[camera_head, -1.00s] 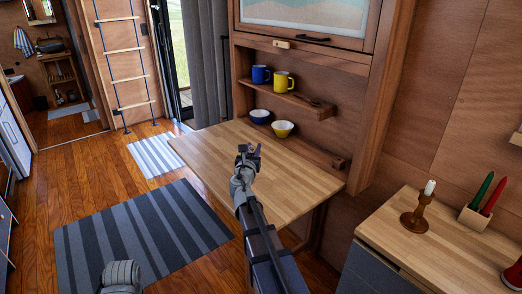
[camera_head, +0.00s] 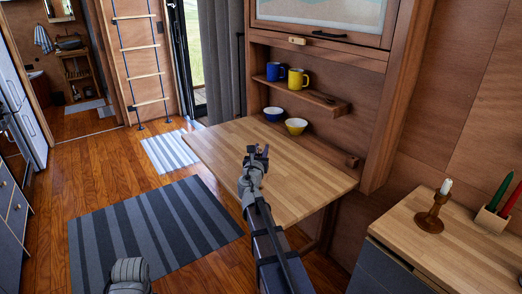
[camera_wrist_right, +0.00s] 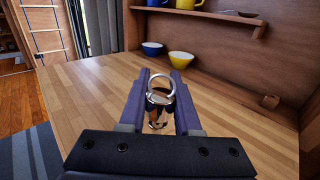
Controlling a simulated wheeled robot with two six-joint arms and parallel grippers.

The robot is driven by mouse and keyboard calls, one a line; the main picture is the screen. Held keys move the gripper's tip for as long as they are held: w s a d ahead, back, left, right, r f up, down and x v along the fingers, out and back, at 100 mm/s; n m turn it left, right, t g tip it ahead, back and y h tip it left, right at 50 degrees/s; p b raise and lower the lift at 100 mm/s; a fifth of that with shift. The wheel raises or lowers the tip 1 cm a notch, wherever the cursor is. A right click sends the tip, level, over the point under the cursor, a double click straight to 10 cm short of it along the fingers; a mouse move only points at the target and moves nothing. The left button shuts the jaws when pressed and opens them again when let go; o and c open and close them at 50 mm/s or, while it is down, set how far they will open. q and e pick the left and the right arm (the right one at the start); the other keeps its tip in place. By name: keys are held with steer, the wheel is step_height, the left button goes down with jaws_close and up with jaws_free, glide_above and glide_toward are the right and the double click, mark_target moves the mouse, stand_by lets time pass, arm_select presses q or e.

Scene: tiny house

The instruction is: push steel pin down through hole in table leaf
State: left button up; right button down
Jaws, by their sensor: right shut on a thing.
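The wooden table leaf (camera_head: 225,150) is folded out level from the wall unit. My right gripper (camera_head: 258,151) is over the leaf in the head view. In the right wrist view, its two purple fingers (camera_wrist_right: 160,88) are closed around a shiny steel pin (camera_wrist_right: 158,116) with a ring at its top. The ring stands up between the fingertips. The pin's lower end is hidden by the gripper, and I cannot tell whether it touches the leaf. I cannot make out the hole. My left gripper is out of view; only a grey part of my left arm shows at the bottom.
A blue bowl (camera_head: 274,114) and a yellow bowl (camera_head: 296,126) stand at the leaf's back. A blue mug (camera_head: 273,72) and a yellow mug (camera_head: 297,78) are on the shelf (camera_head: 318,99) above. A candle holder (camera_head: 432,214) stands on the right counter. The leaf around the gripper is clear.

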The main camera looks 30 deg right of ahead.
steer(key=shift+f+b, duration=1.8)
steer(key=shift+f, duration=0.35)
steer(key=shift+f+b, duration=3.75)
steer(key=c, duration=0.5)
jaws_free()
steer(key=shift+r, duration=0.1)
steer(key=shift+c, duration=0.2)
steer(key=v, duration=0.8)
